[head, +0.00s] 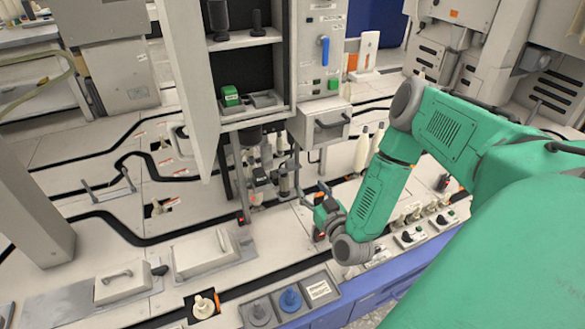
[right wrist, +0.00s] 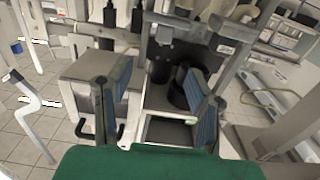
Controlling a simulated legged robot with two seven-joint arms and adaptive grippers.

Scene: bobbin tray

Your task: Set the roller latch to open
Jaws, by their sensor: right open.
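My right gripper (head: 318,194) is open and empty. It hangs low at the front of the winding station (head: 285,178), just right of its metal parts and apart from them. In the right wrist view its two blue-padded fingers stand apart (right wrist: 152,100), with grey machine blocks and a dark round part (right wrist: 180,92) beyond and between them. I cannot clearly pick out the roller latch. Small metal parts sit low on the station under the tall cabinet, too small to tell their setting. My left gripper is out of view.
A tall cabinet (head: 198,75) stands over the station, with a blue lever (head: 325,50) and a drawer handle (head: 333,121). White bobbins (head: 362,150) stand right of the station. Front trays hold a blue knob (head: 290,299) and a white bobbin (head: 204,306).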

